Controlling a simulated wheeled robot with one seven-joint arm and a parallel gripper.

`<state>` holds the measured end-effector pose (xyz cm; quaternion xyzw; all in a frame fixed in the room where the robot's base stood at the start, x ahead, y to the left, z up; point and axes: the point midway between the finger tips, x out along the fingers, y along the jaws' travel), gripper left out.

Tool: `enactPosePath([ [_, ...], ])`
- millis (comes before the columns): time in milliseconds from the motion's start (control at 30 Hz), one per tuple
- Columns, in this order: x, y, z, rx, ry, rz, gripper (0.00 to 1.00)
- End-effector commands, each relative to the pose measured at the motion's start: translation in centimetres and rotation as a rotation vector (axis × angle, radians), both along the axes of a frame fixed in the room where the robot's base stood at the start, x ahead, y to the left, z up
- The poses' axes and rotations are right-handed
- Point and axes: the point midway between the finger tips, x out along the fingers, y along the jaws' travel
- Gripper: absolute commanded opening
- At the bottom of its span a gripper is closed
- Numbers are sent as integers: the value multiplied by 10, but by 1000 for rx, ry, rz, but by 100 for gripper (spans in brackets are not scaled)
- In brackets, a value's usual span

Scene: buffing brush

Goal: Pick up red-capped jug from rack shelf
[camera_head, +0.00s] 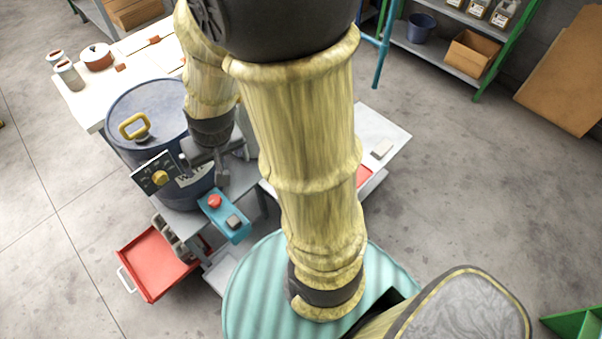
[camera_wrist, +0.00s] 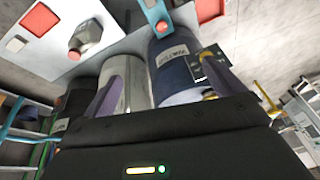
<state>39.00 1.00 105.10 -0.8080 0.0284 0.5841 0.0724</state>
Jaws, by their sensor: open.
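Several clear jugs with pale labels stand on the rack shelf at the top right of the head view; one is the jug (camera_head: 503,14). The frame edge cuts them off and I cannot make out a red cap. My gripper (camera_head: 207,167) is far from them, at the blue drum's front edge beside the control panel. It is open, with its two fingers apart in the wrist view (camera_wrist: 158,88). I see nothing held.
The green-posted rack (camera_head: 490,68) also holds a blue bucket (camera_head: 421,28) and a cardboard box (camera_head: 472,53). Close to my gripper are the blue drum (camera_head: 125,110), a control panel (camera_head: 155,174) and a red-button box (camera_head: 224,216). A red drawer (camera_head: 152,268) sticks out. Floor before the rack is clear.

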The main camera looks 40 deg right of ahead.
Motion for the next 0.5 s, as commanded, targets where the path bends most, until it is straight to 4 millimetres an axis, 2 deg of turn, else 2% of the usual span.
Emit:
enactPosePath([
  [33,19,2,-28,22,-25,-59,94],
  [167,71,-1,-78,58,-125,-259,94],
  [300,117,-21,-137,32,-229,-497,94],
  [400,138,-41,-180,-27,-299,-667,94],
  [500,148,-66,-225,-120,-363,-831,94],
])
